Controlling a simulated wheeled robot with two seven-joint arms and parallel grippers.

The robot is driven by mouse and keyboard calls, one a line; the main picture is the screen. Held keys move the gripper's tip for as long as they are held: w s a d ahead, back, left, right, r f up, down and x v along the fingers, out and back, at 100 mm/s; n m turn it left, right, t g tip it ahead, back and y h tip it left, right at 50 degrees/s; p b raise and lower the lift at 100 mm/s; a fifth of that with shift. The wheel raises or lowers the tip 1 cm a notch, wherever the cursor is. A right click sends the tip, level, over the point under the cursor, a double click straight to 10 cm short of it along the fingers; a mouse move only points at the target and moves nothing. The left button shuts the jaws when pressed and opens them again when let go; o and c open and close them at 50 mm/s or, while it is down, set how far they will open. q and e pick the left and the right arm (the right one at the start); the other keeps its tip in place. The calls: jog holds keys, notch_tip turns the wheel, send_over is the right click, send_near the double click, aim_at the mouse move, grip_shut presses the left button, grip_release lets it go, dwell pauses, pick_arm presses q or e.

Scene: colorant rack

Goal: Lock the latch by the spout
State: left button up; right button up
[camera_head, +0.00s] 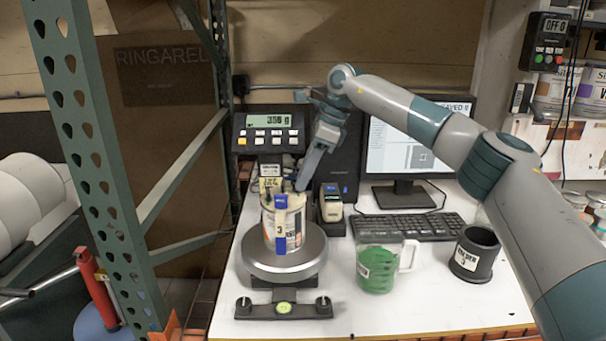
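A white paint can (287,226) with a blue strip and a "3" label stands upright on the round metal plate of a scale (284,260). A pale lid piece with a blue patch (281,201) shows at its top; the spout and latch are too small to make out clearly. My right gripper (302,186) reaches in from the right and points down, with its tip at the can's top right rim. I cannot tell whether it touches. Its fingers overlap into one narrow shape, so their opening is hidden. My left gripper is not in view.
A display (268,132) stands behind the can. A small device (331,202) sits close to its right. A green-filled jug (377,268), a dark grey cup (474,254), a keyboard (408,227) and a monitor (414,150) are further right. A green rack post (95,130) rises at left.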

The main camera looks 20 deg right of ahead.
jog(key=shift+a+f, duration=0.2)
jog(key=shift+f, duration=0.2)
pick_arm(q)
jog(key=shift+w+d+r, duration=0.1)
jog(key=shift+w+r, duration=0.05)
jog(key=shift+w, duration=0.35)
pick_arm(e)
grip_shut()
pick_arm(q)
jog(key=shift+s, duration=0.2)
